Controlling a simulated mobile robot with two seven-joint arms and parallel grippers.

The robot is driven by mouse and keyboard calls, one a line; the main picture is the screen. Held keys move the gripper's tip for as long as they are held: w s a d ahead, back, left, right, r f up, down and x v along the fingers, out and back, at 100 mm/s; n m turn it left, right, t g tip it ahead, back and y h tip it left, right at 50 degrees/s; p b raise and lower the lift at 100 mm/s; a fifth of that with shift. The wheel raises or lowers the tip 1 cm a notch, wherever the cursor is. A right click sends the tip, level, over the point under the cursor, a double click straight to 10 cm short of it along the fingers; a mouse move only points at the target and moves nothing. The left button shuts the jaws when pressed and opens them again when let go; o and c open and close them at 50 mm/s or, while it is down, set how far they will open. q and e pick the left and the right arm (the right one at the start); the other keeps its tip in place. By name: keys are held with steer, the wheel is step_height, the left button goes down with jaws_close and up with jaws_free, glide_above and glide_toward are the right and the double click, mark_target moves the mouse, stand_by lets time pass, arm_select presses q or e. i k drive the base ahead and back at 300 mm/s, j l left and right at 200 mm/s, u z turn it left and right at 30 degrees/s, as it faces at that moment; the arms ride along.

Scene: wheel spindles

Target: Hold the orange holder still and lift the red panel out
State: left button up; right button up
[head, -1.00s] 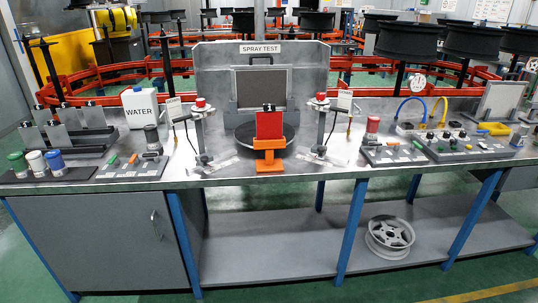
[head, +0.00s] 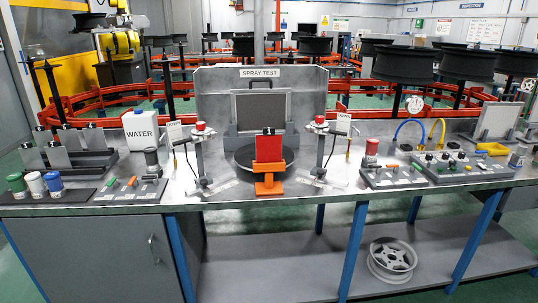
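The red panel (head: 268,148) stands upright in the orange holder (head: 269,187) near the front edge of the bench, in the middle of the head view. A small dark clip or mark shows at the panel's top edge. The holder's feet rest on the metal bench top, in front of the round dark turntable. Neither of my grippers shows in the view, and nothing touches the panel or the holder.
Two spray stands (head: 201,155) and (head: 320,150) flank the holder. The spray test booth (head: 262,73) is behind. A white water container (head: 141,130) and capped bottles (head: 35,186) are at left; control boxes (head: 455,166) are at right. Bench top beside the holder is partly free.

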mark_target(269, 143)
steer(key=u, duration=0.4)
steer(key=i+l+u, duration=0.25)
steer(key=l+u, duration=0.2)
steer(key=l, duration=0.2)
steer(key=l+u, duration=0.25)
steer(key=i+l+u, duration=0.1)
steer(key=l, duration=0.5)
steer(key=i+l+u, duration=0.1)
steer(key=l, duration=0.45)
steer(key=i+l, duration=0.1)
steer(key=l, duration=0.8)
steer(key=l+u, duration=0.1)
steer(key=l, duration=0.8)
steer(key=i+j, duration=0.35)
steer(key=j, duration=0.25)
